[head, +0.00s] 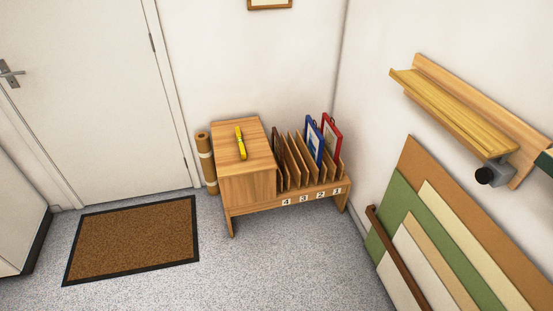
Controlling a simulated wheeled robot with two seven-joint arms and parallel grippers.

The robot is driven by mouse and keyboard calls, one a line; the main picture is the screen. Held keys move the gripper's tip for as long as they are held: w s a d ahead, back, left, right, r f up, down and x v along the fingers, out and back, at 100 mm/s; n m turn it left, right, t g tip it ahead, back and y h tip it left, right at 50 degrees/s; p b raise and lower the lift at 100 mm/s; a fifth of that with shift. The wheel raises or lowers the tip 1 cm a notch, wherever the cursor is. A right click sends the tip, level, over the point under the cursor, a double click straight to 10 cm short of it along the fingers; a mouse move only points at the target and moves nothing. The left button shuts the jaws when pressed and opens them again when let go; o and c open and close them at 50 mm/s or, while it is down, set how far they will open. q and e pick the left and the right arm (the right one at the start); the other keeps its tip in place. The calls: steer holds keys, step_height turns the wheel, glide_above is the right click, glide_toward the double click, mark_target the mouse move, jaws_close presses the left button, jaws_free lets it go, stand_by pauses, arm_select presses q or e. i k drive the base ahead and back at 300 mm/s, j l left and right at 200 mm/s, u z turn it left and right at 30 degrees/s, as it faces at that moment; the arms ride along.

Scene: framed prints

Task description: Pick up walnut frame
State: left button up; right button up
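A dark brown frame (279,148), which looks like the walnut frame, stands on edge in the leftmost part of a slotted wooden rack (293,199), near number 4. Only its upper edge and part of its side show; the rack's dividers hide the rest. A blue frame (314,141) and a red frame (331,136) stand upright in slots further right. Neither of my grippers is in view.
A wooden cabinet top (228,152) with a yellow tool (241,143) adjoins the rack. A brown roll (206,163) stands beside it. Boards (425,195) lean at right below a wall shelf (455,110). A doormat (133,238) lies left; grey floor ahead is clear.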

mark_target(278, 155)
steer(key=i+l+z, duration=0.15)
steer(key=i, duration=0.5)
steer(key=i+l+z, duration=0.2)
steer(key=i, duration=0.5)
